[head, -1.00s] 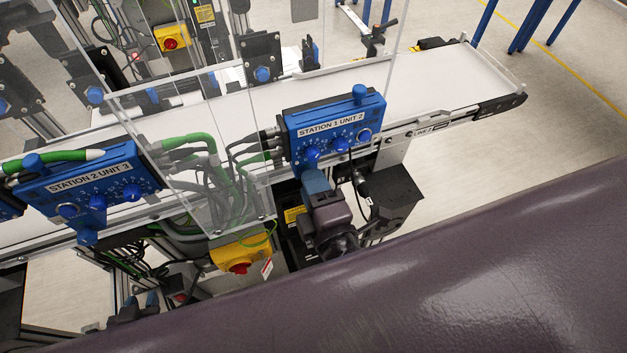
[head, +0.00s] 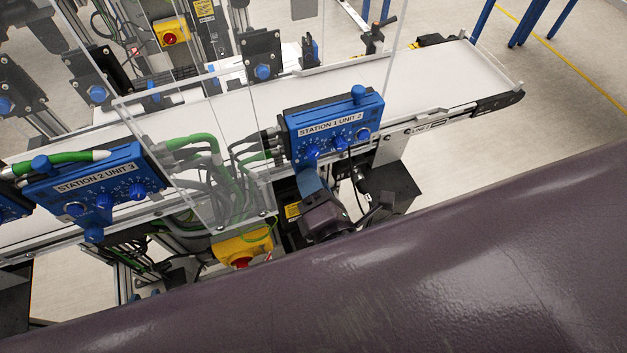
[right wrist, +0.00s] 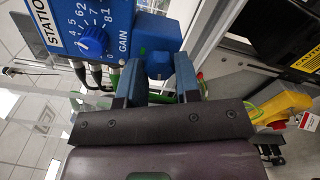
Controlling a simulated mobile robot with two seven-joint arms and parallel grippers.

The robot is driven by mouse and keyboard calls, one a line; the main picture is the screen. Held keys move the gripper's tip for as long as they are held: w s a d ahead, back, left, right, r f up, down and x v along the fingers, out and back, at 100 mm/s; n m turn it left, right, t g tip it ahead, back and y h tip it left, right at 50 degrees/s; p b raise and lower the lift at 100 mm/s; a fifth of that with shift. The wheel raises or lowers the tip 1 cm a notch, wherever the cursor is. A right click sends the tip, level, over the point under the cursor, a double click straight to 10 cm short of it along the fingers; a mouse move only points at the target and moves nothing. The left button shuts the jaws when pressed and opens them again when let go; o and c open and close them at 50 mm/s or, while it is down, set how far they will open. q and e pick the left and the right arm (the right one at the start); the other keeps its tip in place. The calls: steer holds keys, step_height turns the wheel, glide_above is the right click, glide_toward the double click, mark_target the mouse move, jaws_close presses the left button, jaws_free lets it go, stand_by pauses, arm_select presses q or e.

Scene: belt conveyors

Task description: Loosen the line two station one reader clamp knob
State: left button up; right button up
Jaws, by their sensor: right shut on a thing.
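The blue reader box labelled STATION 1 UNIT 2 (head: 333,127) is mounted on the near side of the belt. My right gripper (head: 311,180) is just below its lower left edge. In the right wrist view the dark blue clamp knob (right wrist: 158,64) sits between the two blue fingers of this gripper (right wrist: 159,80), beside the box (right wrist: 150,32). The gripper is shut on the knob. In the head view the knob is hidden behind the gripper. Two blue fingertips of my left gripper (head: 143,297) show apart at the lower left; the rest is covered by my arm.
The box STATION 2 UNIT 3 (head: 100,187) is to the left. A clear guard panel (head: 205,150) and green and grey cables stand between the boxes. A yellow switch with a red knob (head: 242,247) is below. The white belt (head: 430,85) is clear at right.

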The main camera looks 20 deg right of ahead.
steer(key=shift+r, duration=0.1)
steer(key=o, duration=0.9)
